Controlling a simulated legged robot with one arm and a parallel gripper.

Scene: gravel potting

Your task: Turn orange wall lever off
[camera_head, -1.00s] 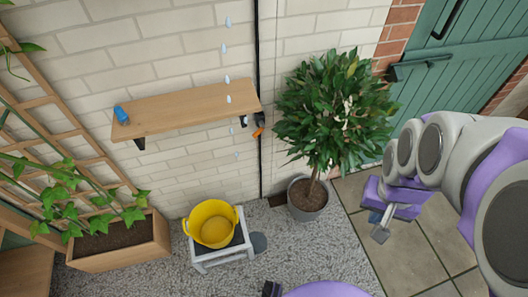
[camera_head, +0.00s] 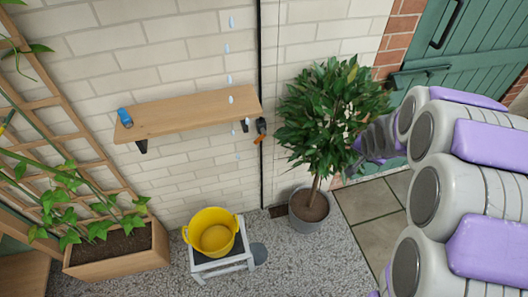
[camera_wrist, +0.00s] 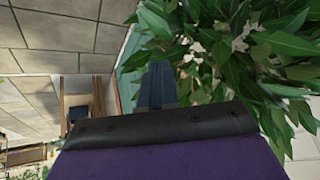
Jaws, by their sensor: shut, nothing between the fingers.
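The orange lever (camera_head: 258,138) is small and sits on the wall by a dark vertical pipe, just below the right end of the wooden shelf. It is partly dark, and its exact setting is too small to tell. My gripper (camera_wrist: 157,70) shows in the wrist view with its dark fingers together and empty, close to leafy foliage. In the head view my arm comes in from the right, its far end beside the potted tree, and the fingers cannot be made out. The lever is not visible in the wrist view.
The potted tree (camera_head: 332,108) stands between my arm and the lever. White drops fall past the wooden shelf (camera_head: 185,112), above a yellow tub (camera_head: 213,233) on a small stool (camera_head: 222,266). A blue item (camera_head: 124,117) is on the shelf. A planter (camera_head: 120,255) stands left.

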